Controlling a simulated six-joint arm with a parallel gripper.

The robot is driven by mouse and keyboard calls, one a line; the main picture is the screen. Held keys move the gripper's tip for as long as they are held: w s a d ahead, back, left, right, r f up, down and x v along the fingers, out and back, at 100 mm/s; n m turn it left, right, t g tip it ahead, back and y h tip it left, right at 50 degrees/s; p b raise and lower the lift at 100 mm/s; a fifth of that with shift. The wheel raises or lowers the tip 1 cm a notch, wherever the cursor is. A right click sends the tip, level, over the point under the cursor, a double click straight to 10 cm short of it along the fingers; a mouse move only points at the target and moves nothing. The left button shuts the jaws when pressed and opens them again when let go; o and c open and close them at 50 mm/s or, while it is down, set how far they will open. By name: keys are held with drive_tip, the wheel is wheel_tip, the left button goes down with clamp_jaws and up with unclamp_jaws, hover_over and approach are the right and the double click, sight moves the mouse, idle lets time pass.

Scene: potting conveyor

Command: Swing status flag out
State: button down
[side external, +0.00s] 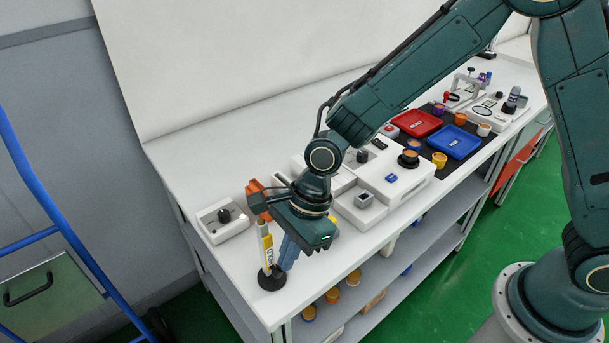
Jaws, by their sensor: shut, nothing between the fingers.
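The status flag (267,249) is a white and yellow upright piece with dark lettering on a round black base (271,279). It stands near the front left corner of the white bench. An orange part (257,199) shows just above it, partly behind my wrist; I cannot tell whether it belongs to the flag. My gripper (287,258) points down just right of the flag, close to it, with its fingers together and empty. I cannot tell whether the fingers touch the flag. My wrist hides what lies right behind it.
A white box with a dark knob (222,218) sits left of my wrist. White control units (400,184) stand to the right. Farther along are a red tray (417,122) and a blue tray (457,141) on a dark mat. A blue rail (48,200) rises at the left.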

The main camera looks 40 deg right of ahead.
sight(274, 275)
drive_tip(key=shift+a+f+y, duration=0.15)
drive_tip(key=shift+a+y, duration=0.05)
drive_tip(key=shift+y, duration=0.4)
drive_tip(key=y, duration=0.1)
drive_tip(key=a+y, duration=0.1)
drive_tip(key=shift+f+y, duration=0.2)
drive_tip(key=shift+y, duration=0.1)
drive_tip(key=a+y, duration=0.1)
drive_tip(key=y, duration=0.1)
drive_tip(key=a+y, duration=0.1)
drive_tip(key=y, duration=0.1)
drive_tip(key=shift+y, duration=0.5)
drive_tip(key=shift+a+r, duration=0.25)
drive_tip(key=shift+a, duration=0.25)
drive_tip(key=shift+a+r, duration=0.25)
drive_tip(key=shift+a, duration=0.2)
drive_tip(key=shift+a+y, duration=0.1)
drive_tip(key=shift+y, duration=0.4)
drive_tip(key=shift+a+r+y, duration=0.25)
drive_tip(key=shift+r+y, duration=0.1)
drive_tip(key=shift+y, duration=0.35)
drive_tip(key=shift+d, duration=0.15)
